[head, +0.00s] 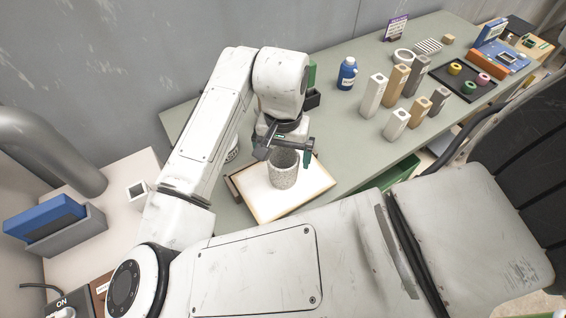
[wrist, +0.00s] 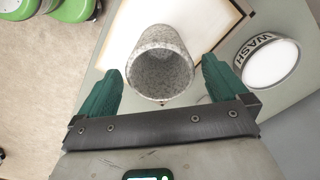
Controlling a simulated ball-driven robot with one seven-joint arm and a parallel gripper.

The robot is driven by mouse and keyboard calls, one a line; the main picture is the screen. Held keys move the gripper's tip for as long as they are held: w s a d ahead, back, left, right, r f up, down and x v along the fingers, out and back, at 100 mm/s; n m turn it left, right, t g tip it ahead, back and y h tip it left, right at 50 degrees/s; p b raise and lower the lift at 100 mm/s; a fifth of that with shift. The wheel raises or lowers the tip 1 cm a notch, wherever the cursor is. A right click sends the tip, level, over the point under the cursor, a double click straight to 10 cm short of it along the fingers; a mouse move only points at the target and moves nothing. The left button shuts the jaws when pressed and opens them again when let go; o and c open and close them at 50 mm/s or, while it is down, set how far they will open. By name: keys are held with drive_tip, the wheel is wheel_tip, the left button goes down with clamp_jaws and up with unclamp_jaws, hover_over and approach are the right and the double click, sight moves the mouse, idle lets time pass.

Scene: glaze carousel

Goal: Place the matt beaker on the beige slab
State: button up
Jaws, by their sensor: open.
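A speckled grey beaker (head: 284,172) stands upright on a pale cream slab (head: 262,203) with a tan edge. In the wrist view the beaker (wrist: 160,40) shows its open mouth towards me, and the slab (wrist: 120,35) lies behind it. My gripper (head: 284,150) is open just above or around the beaker's rim. In the wrist view its two green fingers (wrist: 160,75) are spread either side of the beaker's mouth, with a visible gap on each side. I cannot tell how far down the fingers reach.
A round tub marked WASH (wrist: 268,62) stands beside the slab, mostly hidden behind my arm in the head view. A blue bottle (head: 347,73) and several tall blocks (head: 396,84) stand to the right. The green bench (head: 340,140) is clear between them and the slab.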

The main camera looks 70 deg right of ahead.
wheel_tip(320, 180, up, 7)
idle(0.3)
